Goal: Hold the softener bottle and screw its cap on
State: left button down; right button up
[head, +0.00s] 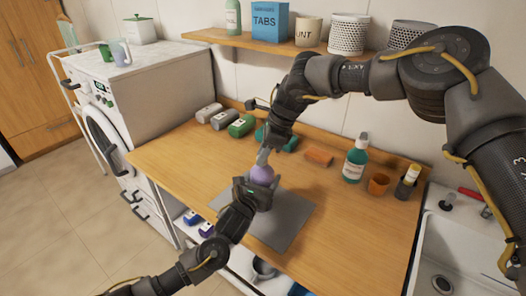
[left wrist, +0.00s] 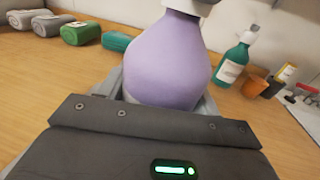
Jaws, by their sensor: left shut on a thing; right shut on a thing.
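The purple softener bottle (head: 262,174) stands upright over the grey mat on the wooden counter. My left gripper (head: 256,190) is shut on its body from the near side. In the left wrist view the bottle (left wrist: 168,62) fills the middle, between the fingers. My right gripper (head: 264,156) comes down from above and is shut at the bottle's top, on the cap. The cap is mostly hidden by the fingers; a pale piece at the bottle's top (left wrist: 188,5) shows in the left wrist view. I cannot tell how the cap sits on the neck.
The grey mat (head: 290,222) lies under the bottle. Rolled towels (head: 241,126) lie at the back left. The sink (head: 455,245) is at right; the counter's left front is clear.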

jog(key=m+t, duration=0.1)
jog(key=m, duration=0.2)
jog(key=m+t, duration=0.1)
jog(key=m, duration=0.2)
jog(key=shift+s+a+m+h, duration=0.2)
jog(key=shift+m+h, duration=0.1)
jog(key=shift+h, duration=0.1)
jog(key=m+t, duration=0.1)
jog(key=m, duration=0.1)
jog(key=m+h, duration=0.1)
jog(key=m, duration=0.2)
jog(key=shift+t+h, duration=0.3)
jog(key=shift+t, duration=0.1)
jog(key=m+h, duration=0.1)
jog(key=m, duration=0.1)
jog(key=m+h, duration=0.1)
jog(key=m, duration=0.2)
jog(key=shift+a+m, duration=0.15)
jog(key=shift+m, duration=0.15)
jog(key=m+h, duration=0.2)
jog(key=m, duration=0.3)
jog(key=shift+w+m, duration=0.1)
jog(key=shift+m, duration=0.6)
jog(key=o, duration=0.9)
jog(key=shift+o, duration=0.2)
jog(key=shift+r, duration=0.1)
